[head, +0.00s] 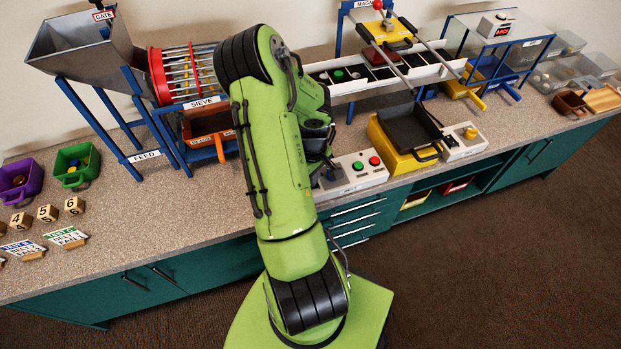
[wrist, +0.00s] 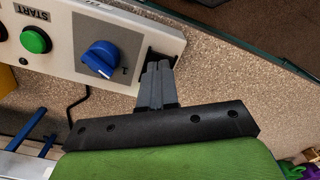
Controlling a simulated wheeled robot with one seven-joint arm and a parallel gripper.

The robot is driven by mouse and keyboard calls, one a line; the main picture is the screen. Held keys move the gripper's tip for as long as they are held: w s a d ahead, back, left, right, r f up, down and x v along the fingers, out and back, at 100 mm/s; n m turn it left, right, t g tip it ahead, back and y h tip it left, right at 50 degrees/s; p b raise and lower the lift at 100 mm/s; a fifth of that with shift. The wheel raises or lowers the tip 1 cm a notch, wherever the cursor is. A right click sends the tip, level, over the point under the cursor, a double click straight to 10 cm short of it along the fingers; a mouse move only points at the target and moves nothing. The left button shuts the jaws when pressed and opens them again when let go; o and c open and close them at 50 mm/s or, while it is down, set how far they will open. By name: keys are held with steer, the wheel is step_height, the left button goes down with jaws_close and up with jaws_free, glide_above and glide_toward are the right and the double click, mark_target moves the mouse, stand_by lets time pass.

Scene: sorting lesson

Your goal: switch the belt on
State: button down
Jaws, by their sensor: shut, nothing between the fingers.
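The white control box (head: 352,172) stands near the front edge of the bench, with a red button (head: 374,160) and a green button (head: 358,166). In the wrist view the box (wrist: 62,42) shows the green button (wrist: 36,40) beside the word START, part of the red button (wrist: 2,33), and a blue rotary knob (wrist: 101,59) on a grey plate. My gripper (wrist: 158,68) is shut and empty, its fingertips at the box's end beside the knob. I cannot tell whether they touch the box. The belt (head: 385,72) lies behind; my arm hides part of it.
A yellow bin with a black tray (head: 410,128) stands right of the box, with another small control box (head: 462,140) beyond. The sieve (head: 190,75) and feed hopper (head: 85,45) stand left. A dark cable (wrist: 72,105) runs beside the box.

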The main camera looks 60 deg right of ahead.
step_height(320, 180, up, 6)
steer(key=p, duration=0.4)
steer(key=shift+r, duration=0.15)
stand_by(0.4)
